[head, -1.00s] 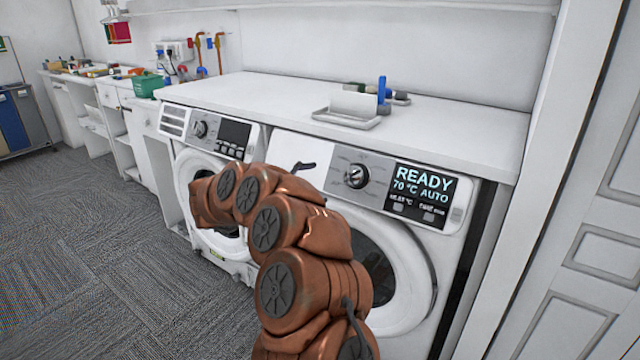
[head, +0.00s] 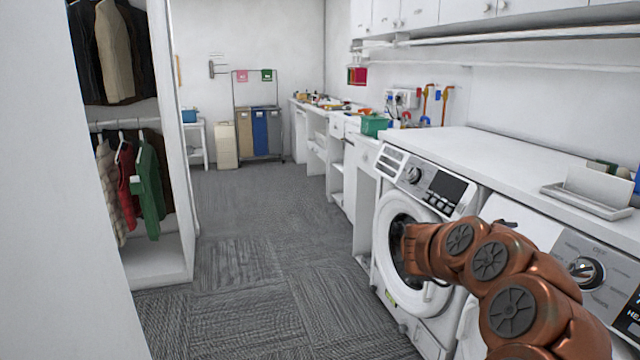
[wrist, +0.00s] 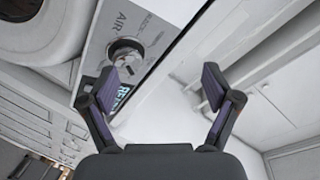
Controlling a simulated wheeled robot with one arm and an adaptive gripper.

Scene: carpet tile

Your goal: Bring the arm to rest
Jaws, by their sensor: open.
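My copper-coloured arm (head: 500,265) reaches over the front of the washing machines from the lower right of the head view. Its joints are bent, and the gripper itself cannot be made out there. In the wrist view my gripper (wrist: 160,88) is open, with its two dark fingers spread wide and nothing between them. Behind the left finger is a machine's control panel with a knob (wrist: 126,54) and a partly covered lit display.
The left washer (head: 408,230) and the right washer stand under a white counter (head: 480,165), which bears a tray (head: 590,200). An open wardrobe (head: 160,250) with clothes is at left. Sorting bins (head: 258,132) stand at the back. The carpeted floor between is clear.

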